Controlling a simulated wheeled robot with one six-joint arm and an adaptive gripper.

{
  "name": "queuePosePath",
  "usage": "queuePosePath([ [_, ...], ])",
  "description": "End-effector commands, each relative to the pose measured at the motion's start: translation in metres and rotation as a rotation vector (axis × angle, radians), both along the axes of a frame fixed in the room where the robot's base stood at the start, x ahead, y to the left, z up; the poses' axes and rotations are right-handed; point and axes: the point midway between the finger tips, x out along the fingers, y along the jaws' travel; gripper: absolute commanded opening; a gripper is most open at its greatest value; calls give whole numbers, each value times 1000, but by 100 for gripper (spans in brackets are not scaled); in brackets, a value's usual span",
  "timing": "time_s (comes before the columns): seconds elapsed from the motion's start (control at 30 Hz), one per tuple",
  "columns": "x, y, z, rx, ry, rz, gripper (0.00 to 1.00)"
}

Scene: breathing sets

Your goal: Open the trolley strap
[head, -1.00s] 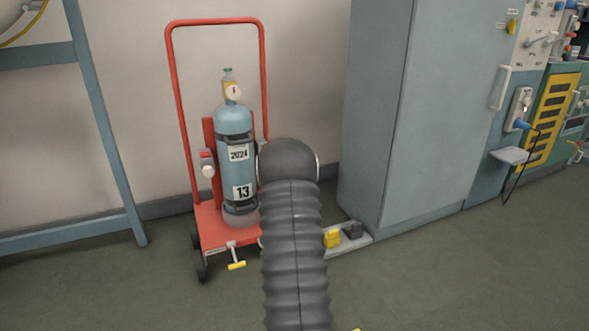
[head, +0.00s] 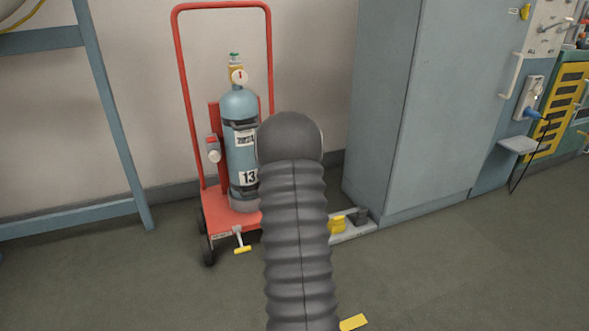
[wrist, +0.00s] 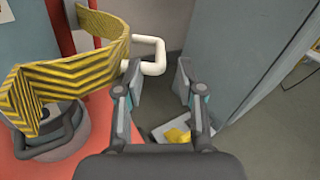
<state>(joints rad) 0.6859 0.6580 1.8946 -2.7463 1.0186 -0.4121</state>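A red trolley (head: 181,90) carries an upright blue gas cylinder (head: 240,155) marked 13. The wrist view shows a yellow-and-black striped strap (wrist: 60,85) curving around the cylinder's side, with a white loop handle (wrist: 152,65) at its right. My gripper (wrist: 160,78) is open. Its left finger is close to the handle, its right finger well to the right; I cannot tell whether the left one touches. No grasp shows. In the head view my arm hides the gripper, the handle and the cylinder's right side.
A blue-grey cabinet (head: 430,120) stands close to the right of the trolley. A low grey floor piece with a yellow block (head: 338,223) lies between them. A blue frame (head: 105,110) stands at left. The floor in front is open.

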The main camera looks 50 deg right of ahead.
Motion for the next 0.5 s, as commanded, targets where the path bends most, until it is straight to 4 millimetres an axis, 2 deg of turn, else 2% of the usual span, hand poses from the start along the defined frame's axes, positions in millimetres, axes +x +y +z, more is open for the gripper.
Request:
queuePosePath([
  [0.03,-5,10,0,1,1,2,38],
  [0.2,-20,33,0,0,0,1,38],
  [0.5,-30,48,0,0,0,0,38],
])
